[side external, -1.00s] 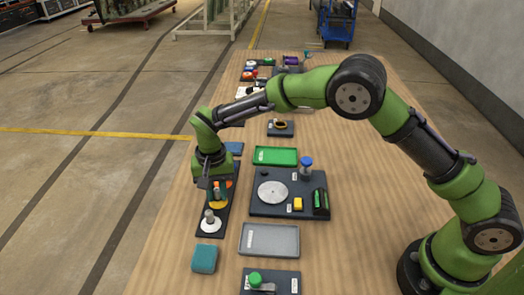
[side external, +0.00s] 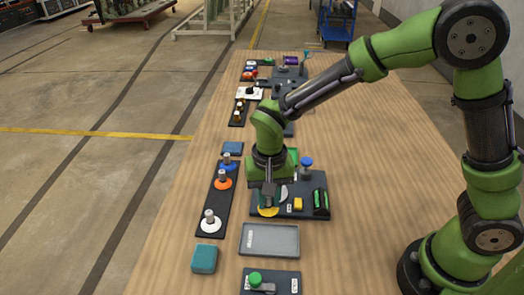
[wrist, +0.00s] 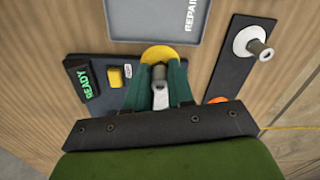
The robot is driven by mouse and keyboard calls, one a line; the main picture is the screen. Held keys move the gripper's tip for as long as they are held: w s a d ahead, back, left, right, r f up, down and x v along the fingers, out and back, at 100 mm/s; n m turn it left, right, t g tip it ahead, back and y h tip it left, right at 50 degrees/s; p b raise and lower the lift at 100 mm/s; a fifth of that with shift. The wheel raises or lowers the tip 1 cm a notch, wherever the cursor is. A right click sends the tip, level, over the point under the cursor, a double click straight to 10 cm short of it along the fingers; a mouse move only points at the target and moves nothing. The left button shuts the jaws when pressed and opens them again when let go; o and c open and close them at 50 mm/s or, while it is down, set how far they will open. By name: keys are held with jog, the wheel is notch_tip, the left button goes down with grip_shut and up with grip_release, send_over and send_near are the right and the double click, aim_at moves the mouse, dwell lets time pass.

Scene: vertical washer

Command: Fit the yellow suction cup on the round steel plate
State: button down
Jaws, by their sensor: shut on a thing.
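The yellow suction cup (side external: 268,211) is in my gripper (side external: 269,196), which is shut on its grey stem. In the wrist view the yellow cup (wrist: 159,53) shows as a disc with its stem between the two green fingers of my gripper (wrist: 159,78). The round steel plate (side external: 283,190) is on the dark station board (side external: 312,178), mostly hidden behind my gripper. The cup is at the plate's near left part, by the board's front left corner. I cannot tell whether it touches the plate or hovers above it.
A dark rack (side external: 212,211) to the left holds white (side external: 210,224), orange (side external: 224,182) and blue (side external: 227,162) cups. A grey tray (side external: 270,240) lies in front of the board.

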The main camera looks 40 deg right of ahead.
jog(key=shift+s+d, duration=0.25)
jog(key=shift+s, duration=0.25)
jog(key=w+d+r+m, duration=0.1)
jog(key=w+d+r, duration=0.3)
jog(key=w+d, duration=0.2)
jog(key=shift+n, duration=0.3)
jog(key=shift+w+a+f, duration=0.1)
jog(key=shift+w+f, duration=0.05)
jog(key=shift+f, duration=3.1)
jog(key=shift+f, duration=0.25)
jog(key=c, duration=0.5)
grip_release()
jog(key=shift+r, duration=0.1)
notch_tip(320, 180, up, 7)
